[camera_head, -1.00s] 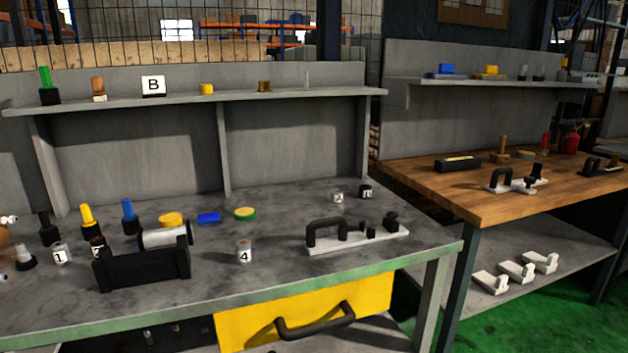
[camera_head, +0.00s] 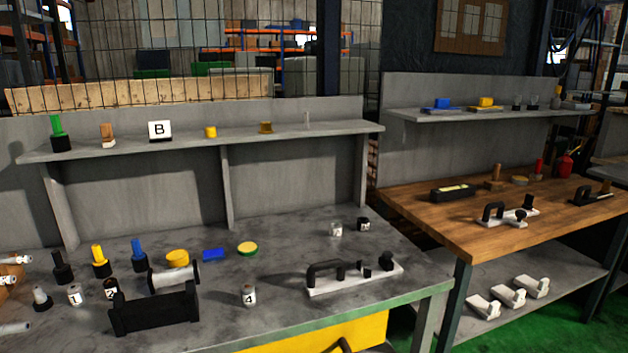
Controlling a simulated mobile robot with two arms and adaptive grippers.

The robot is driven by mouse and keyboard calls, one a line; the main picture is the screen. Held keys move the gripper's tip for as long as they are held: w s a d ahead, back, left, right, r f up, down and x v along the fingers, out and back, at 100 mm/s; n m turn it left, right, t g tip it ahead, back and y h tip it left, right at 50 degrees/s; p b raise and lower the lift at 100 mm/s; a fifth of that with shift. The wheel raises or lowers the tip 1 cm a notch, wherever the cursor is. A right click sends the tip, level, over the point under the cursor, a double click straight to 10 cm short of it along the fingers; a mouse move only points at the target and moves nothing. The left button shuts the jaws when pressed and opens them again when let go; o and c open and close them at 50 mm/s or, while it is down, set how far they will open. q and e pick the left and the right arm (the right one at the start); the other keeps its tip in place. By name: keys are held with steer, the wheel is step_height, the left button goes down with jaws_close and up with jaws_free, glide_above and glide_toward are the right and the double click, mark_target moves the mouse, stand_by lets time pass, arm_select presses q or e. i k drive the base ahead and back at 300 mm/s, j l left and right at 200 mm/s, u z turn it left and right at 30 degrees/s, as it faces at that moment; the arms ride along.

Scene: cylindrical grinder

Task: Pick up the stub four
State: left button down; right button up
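The stub four (camera_head: 248,295) is a small upright whitish cylinder with a dark "4" on its side. It stands on the grey bench top (camera_head: 225,315), near the front middle, with nothing touching it. It is between a black cradle-like block (camera_head: 155,312) on its left and a white plate with black handles (camera_head: 355,280) on its right. Similar stubs marked 1 (camera_head: 75,295) and apparently 2 (camera_head: 111,289) stand to the left, and two more small ones (camera_head: 336,229) (camera_head: 363,224) stand at the back right. Neither of my grippers shows in the view.
Several coloured-handled tools (camera_head: 138,257) stand at the left. A shelf (camera_head: 200,141) runs above the back. A wooden bench (camera_head: 470,220) stands to the right. Bare bench top surrounds the stub.

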mark_target(247, 289)
steer(key=i+l+u, duration=0.1)
steer(key=u, duration=0.3)
steer(key=i+l+u, duration=0.1)
steer(key=u, duration=0.3)
steer(key=l+u, duration=0.4)
steer(key=i+l+u, duration=0.1)
steer(key=u, duration=0.3)
